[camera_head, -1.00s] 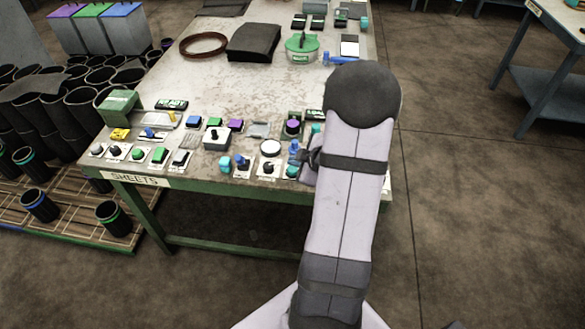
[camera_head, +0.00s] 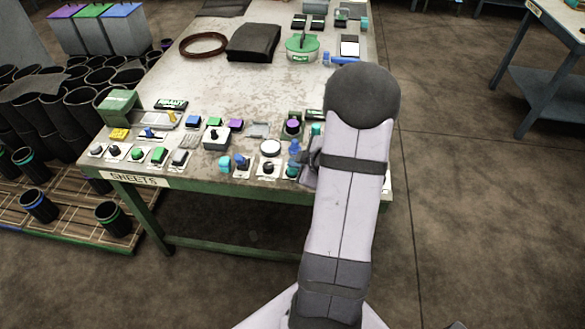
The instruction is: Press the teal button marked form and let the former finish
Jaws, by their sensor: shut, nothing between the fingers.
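Several small buttons and controls stand along the front of the table. A teal button (camera_head: 292,172) shows at the right end of the front row, just left of my arm. Another teal piece (camera_head: 316,129) shows farther back, partly behind my arm. The marking "form" cannot be read on either one. My gripper (camera_head: 307,162) is low over the right front of the panel, close to the front teal button, and mostly hidden behind my forearm. It is shut and holds nothing visible. Whether it touches a button cannot be told.
The table (camera_head: 215,82) carries a black folded sheet (camera_head: 253,42), a brown ring (camera_head: 204,45) and a green round device (camera_head: 302,47). A small sign (camera_head: 171,104) stands at the left of the panel. Black sleeves (camera_head: 85,105) crowd the left. Open floor lies right.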

